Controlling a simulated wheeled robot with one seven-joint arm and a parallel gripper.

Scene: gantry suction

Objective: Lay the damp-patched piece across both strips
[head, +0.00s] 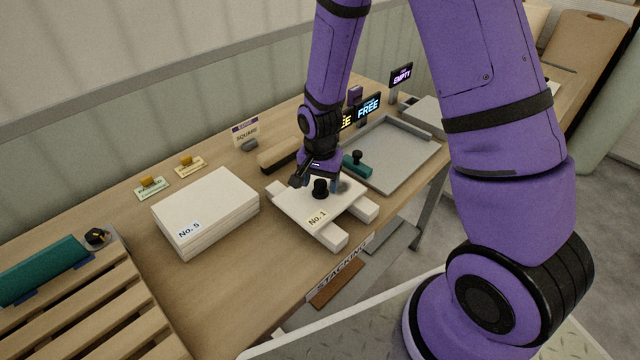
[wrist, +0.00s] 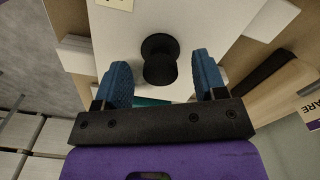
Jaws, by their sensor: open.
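A thin white board (head: 331,208) labelled "No. 1" lies across two pale strips, the left one (head: 277,189) and the right one (head: 360,208). A black knob (head: 320,187) stands upright on it. A greyish area shows beside the knob; I cannot tell whether it is damp or shadow. My gripper (head: 312,182) is low over the board at the knob. In the wrist view its blue fingers (wrist: 163,84) are open, one on each side of the knob (wrist: 160,60), with gaps. The board (wrist: 205,30) fills the view beyond, with strip ends showing at both sides.
A stack of white boards (head: 208,208) labelled "No. 5" stands left. A grey tray (head: 405,150) is behind right, with a teal handled block (head: 357,165) at its near left. A "SQUARE" sign (head: 246,132) and a wooden bar (head: 280,154) are behind. A slatted rack (head: 90,310) is front left.

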